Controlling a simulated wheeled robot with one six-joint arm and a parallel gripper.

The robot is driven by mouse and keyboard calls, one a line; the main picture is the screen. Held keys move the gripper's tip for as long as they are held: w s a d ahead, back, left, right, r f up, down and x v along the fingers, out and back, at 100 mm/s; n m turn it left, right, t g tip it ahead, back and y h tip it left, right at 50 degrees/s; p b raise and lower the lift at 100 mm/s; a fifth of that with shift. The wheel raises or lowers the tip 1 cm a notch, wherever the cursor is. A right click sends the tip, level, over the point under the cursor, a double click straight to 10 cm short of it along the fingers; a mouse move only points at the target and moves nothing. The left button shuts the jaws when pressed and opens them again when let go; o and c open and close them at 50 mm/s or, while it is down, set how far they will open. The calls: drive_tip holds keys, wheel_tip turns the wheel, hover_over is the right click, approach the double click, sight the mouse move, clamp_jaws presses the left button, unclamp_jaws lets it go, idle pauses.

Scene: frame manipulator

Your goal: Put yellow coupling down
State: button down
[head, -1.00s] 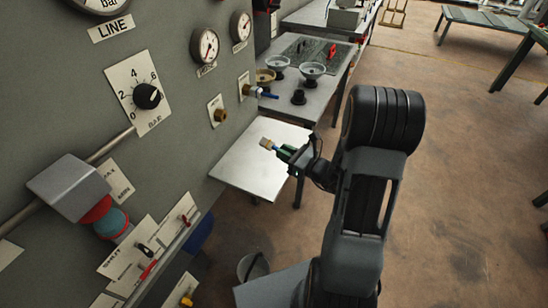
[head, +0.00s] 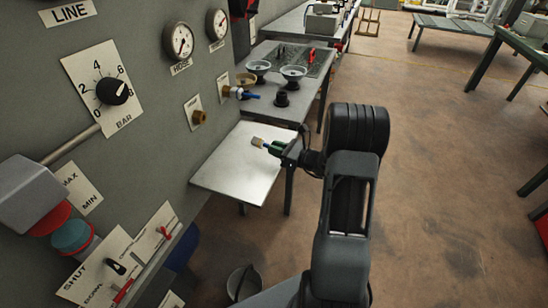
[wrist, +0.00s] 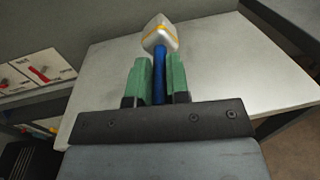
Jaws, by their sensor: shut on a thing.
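The yellow coupling appears as a pale metal head with a yellow band (wrist: 160,35) on a blue stem (wrist: 159,85) in the wrist view. My gripper (wrist: 159,80) has green fingers shut on the blue stem, with the head pointing away from me. In the head view the coupling (head: 258,142) sticks out to the left of my gripper (head: 272,148). Both are over the pale square shelf (head: 225,178), near its far right part. I cannot tell how high the coupling is above the surface.
The shelf is bare and adjoins a grey panel with a black knob (head: 113,91), gauges (head: 178,40) and a brass fitting (head: 199,117). Another fitting with a blue stem (head: 240,93) sticks out further back. A workbench with bowls (head: 293,75) stands behind the shelf.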

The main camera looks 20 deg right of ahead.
sight(274, 161)
drive_tip(key=shift+w+f, duration=0.85)
drive_tip(key=shift+f, duration=1.6)
drive_tip(key=shift+b, duration=0.3)
drive_tip(key=shift+f, duration=0.2)
drive_tip(key=c, duration=1.1)
unclamp_jaws()
